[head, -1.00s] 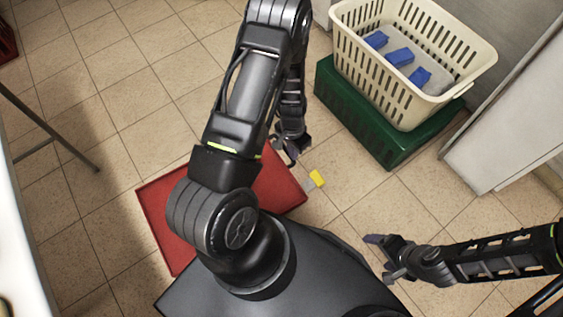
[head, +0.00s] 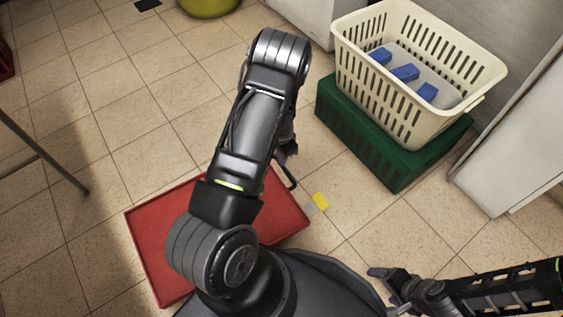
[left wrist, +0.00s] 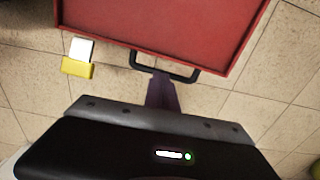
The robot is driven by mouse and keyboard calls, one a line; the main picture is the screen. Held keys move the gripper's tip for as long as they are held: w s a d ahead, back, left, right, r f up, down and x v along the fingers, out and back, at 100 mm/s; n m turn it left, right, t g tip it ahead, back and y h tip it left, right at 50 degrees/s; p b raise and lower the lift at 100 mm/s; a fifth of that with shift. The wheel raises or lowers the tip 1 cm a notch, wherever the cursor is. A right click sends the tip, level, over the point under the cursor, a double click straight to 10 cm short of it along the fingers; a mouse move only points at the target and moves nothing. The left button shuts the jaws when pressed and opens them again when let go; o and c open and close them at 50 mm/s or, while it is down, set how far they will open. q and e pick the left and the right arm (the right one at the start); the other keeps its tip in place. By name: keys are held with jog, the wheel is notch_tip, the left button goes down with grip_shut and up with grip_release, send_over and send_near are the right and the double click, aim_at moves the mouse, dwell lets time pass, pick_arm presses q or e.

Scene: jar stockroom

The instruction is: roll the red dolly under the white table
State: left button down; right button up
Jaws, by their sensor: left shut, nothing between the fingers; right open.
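The red dolly (head: 160,232) lies flat on the tiled floor under my left arm in the head view. The left wrist view shows its red deck (left wrist: 190,22) and the black handle (left wrist: 193,72) on its edge. My left gripper (head: 287,152) is mostly hidden behind its own arm in the head view. In the left wrist view, its purple shut fingers (left wrist: 162,84) are at the handle's middle. They overlap the bar, but I cannot tell whether they touch it. My right gripper (head: 385,290) is open and empty at the lower right, away from the dolly.
A grey metal leg (head: 45,155) stands at the left; no white tabletop shows now. A green crate (head: 375,150) carries a cream basket (head: 400,112) with blue-topped things. A small yellow-and-white object (head: 320,201) lies by the dolly.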

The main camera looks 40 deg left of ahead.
pick_arm(q)
notch_tip(320, 180, down, 9)
jog(key=b, duration=0.3)
jog(key=shift+r, duration=0.15)
